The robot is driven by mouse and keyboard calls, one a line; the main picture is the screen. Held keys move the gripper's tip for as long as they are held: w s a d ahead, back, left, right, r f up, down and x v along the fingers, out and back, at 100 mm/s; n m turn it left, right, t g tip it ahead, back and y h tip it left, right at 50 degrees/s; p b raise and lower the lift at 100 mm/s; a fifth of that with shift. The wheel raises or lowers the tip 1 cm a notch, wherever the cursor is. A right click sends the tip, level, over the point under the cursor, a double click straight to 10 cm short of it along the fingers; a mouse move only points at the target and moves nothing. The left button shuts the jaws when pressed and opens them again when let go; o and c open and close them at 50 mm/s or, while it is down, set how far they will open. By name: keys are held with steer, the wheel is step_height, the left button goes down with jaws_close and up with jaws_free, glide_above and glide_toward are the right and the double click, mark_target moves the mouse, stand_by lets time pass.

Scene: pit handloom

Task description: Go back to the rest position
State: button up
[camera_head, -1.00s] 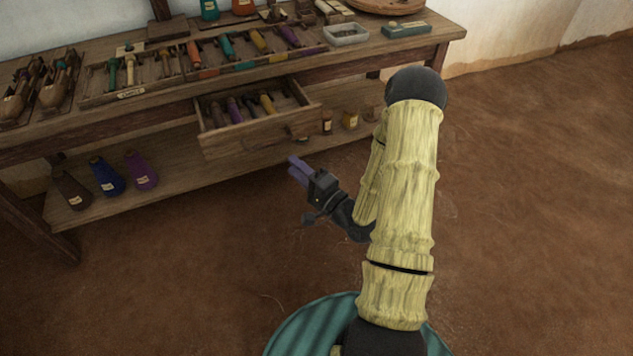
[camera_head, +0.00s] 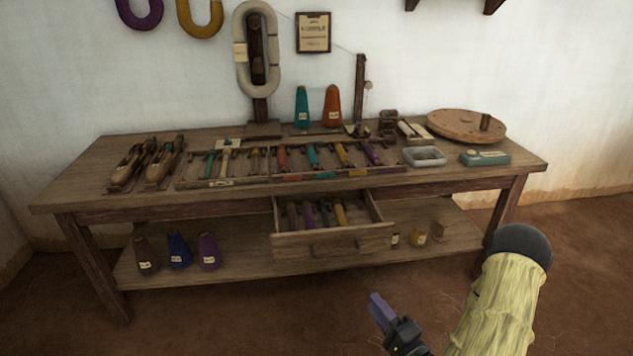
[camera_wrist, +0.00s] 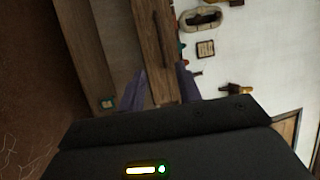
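My gripper (camera_head: 380,310) has purple fingers and a dark body. In the head view it is low in the picture, in front of the bench and apart from it. In the wrist view the two fingers (camera_wrist: 160,88) stand apart with nothing between them, so it is open and empty. The wooden workbench (camera_head: 95,190) stands against the white wall. Its drawer (camera_head: 335,245) is pulled out and holds several coloured bobbins.
Tools and bobbins lie in a tray (camera_head: 225,183) on the bench top. A grey dish (camera_head: 424,157), a teal box (camera_head: 485,158) and a round wooden disc (camera_head: 455,125) are at the right. Cones (camera_head: 209,252) stand on the lower shelf. The floor in front is clear.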

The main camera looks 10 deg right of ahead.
steer(key=w+a+r+n+g+h+p, duration=0.15)
steer(key=w+n+g+h+p, duration=0.25)
steer(key=n+g, duration=0.45)
steer(key=s+a+r+n+g+h+p, duration=0.45)
steer(key=s+r+g, duration=0.25)
steer(key=s+r, duration=0.7)
step_height(320, 180, up, 38)
steer(key=p, duration=3.8)
steer(key=shift+w+a+y, duration=0.3)
steer(key=shift+w+y, duration=0.05)
steer(key=shift+w, duration=0.05)
